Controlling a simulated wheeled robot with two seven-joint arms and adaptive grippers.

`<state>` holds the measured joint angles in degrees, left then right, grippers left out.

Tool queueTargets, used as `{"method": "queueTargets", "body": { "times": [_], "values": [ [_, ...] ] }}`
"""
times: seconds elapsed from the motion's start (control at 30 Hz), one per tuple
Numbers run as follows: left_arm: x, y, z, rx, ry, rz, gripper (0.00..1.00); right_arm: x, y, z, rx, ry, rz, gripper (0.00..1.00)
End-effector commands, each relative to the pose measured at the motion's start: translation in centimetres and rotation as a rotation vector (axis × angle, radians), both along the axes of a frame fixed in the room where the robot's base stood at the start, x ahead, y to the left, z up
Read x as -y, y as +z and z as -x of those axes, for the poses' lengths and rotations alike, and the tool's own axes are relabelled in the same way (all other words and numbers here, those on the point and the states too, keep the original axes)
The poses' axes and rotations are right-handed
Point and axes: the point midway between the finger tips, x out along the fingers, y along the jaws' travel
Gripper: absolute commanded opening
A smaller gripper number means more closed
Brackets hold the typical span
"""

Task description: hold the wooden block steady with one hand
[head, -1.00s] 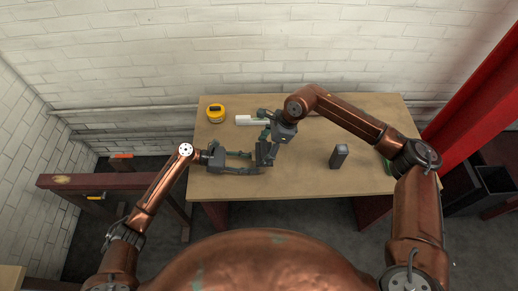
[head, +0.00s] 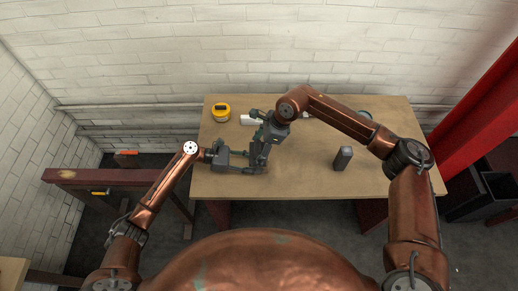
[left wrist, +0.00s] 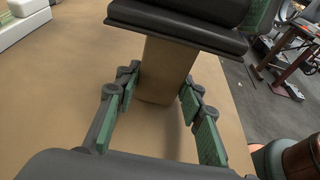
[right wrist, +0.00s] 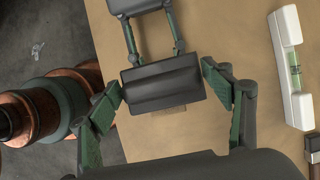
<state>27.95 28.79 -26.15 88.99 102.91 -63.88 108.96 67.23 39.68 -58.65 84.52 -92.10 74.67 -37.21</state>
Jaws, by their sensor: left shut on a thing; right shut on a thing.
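The wooden block (left wrist: 163,72) is a plain tan upright block on the table, between the fingers of my left gripper (left wrist: 162,92) in the left wrist view. The left fingers are shut on its sides. A dark block with rounded edges (right wrist: 163,82) sits over the top of the wooden block. My right gripper (right wrist: 166,92) is shut on its two ends from above. In the head view, my right gripper (head: 262,140) hides the wooden block and meets my left gripper (head: 240,160).
A white spirit level (right wrist: 291,68) lies behind the grippers. A yellow round container (head: 221,113) stands at the table's back left. A dark grey upright block (head: 343,158) stands right of centre. The table (head: 300,180) is bare at its front middle.

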Motion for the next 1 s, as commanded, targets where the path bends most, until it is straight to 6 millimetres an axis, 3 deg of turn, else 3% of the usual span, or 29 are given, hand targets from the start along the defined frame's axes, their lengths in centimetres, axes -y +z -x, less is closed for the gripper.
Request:
{"method": "queueTargets", "body": {
  "times": [0.03,0.17,0.7,1.0],
  "values": [
    [0.1,-0.2,0.3,-0.004,-0.006,0.0,0.22,0.1,-0.8,0.3,-0.009,0.002,0.009,0.47],
    [0.2,-0.2,0.3,-0.004,-0.006,0.001,0.22,0.1,-0.2,0.3,-0.009,0.003,0.009,0.47],
    [0.1,-0.2,0.2,-0.004,-0.003,-0.001,0.22,0.1,5.3,0.1,-0.004,0.002,0.004,0.47],
    [0.1,-0.2,0.2,-0.004,-0.003,-0.001,0.22,0.1,5.7,0.1,-0.003,0.001,0.003,0.47]
  ]
}}
